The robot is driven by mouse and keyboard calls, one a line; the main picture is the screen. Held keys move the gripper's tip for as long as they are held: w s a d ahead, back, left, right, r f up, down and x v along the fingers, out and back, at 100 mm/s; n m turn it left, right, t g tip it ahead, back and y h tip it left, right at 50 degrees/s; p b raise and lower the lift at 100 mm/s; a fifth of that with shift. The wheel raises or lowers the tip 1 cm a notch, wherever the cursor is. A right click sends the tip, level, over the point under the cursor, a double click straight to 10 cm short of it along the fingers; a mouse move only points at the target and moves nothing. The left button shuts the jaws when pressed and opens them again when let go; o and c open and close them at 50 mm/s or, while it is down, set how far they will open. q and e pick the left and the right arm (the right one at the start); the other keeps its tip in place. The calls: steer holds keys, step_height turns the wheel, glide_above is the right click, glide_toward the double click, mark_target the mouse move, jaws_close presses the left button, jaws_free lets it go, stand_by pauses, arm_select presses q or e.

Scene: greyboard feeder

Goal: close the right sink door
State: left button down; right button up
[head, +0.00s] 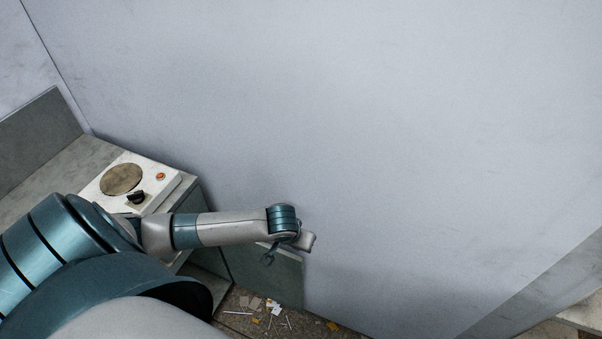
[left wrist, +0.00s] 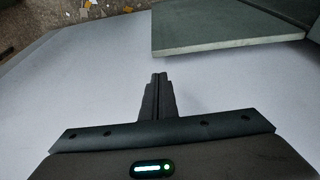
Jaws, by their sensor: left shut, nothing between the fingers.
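The right sink door (head: 285,277) is a grey-green panel standing open beside the wall, out from the dark cabinet opening (head: 208,262). My left arm reaches across above it, and the end of the arm hides its upper part. In the left wrist view a grey-green panel (left wrist: 225,38), which looks like this door, lies at the upper right. My left gripper (left wrist: 159,76) is shut and empty, with a visible gap between its fingertips and the panel. My right gripper is in neither view.
A hot plate (head: 140,182) with a black knob sits on the grey counter (head: 78,158) at the left. A plain wall (head: 400,130) stands close behind my arm. Small litter (head: 262,310) is scattered on the floor below the door. A pale ledge (head: 585,312) shows at the lower right.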

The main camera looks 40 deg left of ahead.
arm_select(q)
steer(key=shift+f, duration=0.15)
steer(key=p+x, duration=0.1)
steer(key=x, duration=0.8)
steer(key=shift+w+f, duration=0.2)
steer(key=shift+f, duration=0.1)
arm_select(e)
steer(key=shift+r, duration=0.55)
arm_select(q)
steer(key=shift+s+d, duration=0.1)
